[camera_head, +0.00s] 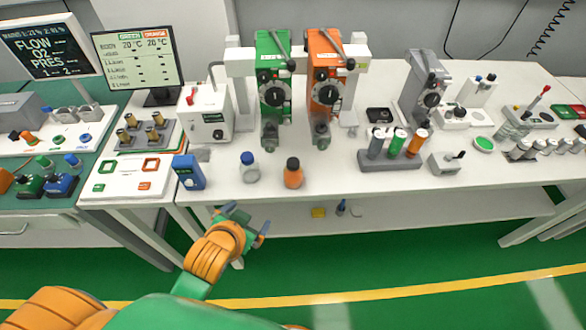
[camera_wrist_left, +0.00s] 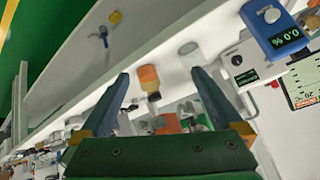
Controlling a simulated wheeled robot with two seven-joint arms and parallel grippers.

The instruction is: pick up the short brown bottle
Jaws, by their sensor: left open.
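The short brown bottle (camera_head: 293,178) looks orange-brown with a dark cap and stands upright near the front edge of the white table. It also shows in the left wrist view (camera_wrist_left: 149,74), framed between my fingers but beyond them. My left gripper (camera_head: 247,218) is open and empty. In the head view it appears in front of the table edge, to the left of the bottle and apart from it. Its two spread fingers fill the middle of the left wrist view (camera_wrist_left: 159,78). My right gripper is not in view.
A clear bottle with a blue cap (camera_head: 249,170) stands just left of the brown one. A blue meter (camera_head: 188,173) is farther left. Green (camera_head: 272,85) and orange (camera_head: 324,85) vaporizers stand behind. The tabletop right of the bottle is clear up to a tube rack (camera_head: 390,164).

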